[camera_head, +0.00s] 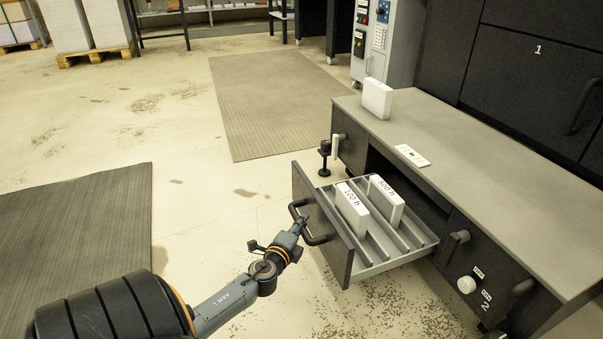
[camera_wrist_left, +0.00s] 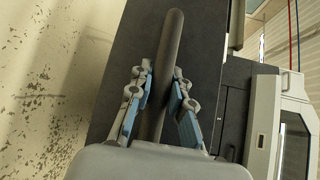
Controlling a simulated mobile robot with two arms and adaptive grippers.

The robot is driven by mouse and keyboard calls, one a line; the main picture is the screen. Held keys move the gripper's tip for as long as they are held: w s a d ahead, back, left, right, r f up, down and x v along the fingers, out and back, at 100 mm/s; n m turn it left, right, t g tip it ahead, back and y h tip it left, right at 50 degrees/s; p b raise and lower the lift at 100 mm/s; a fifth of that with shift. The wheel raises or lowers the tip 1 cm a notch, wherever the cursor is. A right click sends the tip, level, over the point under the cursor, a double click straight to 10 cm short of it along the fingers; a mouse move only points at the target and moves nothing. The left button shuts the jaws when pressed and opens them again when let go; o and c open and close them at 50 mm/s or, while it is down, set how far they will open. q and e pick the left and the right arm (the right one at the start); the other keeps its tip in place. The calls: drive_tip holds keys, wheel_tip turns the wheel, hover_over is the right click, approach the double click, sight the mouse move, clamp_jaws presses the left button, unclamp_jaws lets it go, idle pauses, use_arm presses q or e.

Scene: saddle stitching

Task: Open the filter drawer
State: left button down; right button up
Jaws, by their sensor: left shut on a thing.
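The filter drawer (camera_head: 342,268) is pulled out of the grey-topped cabinet in the head view. Inside it, two white blocks marked "100 h" (camera_head: 352,210) and "500 h" (camera_head: 386,203) stand in slots between ribs. A dark bar handle (camera_head: 312,238) is on the drawer front. My left gripper (camera_head: 301,224) is at this handle. In the left wrist view, the handle (camera_wrist_left: 172,50) runs between the two blue-padded fingers (camera_wrist_left: 160,108), which are shut on it. My right gripper is not in view.
The cabinet top (camera_head: 455,135) holds a white block (camera_head: 377,98) and a flat white card (camera_head: 412,155). Floor mats (camera_head: 80,230) lie left of the cabinet, with open floor between.

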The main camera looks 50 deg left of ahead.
use_arm(q)
drive_tip(key=shift+f, duration=0.1)
drive_tip(key=c, duration=1.2)
unclamp_jaws()
drive_tip(key=v, duration=1.2)
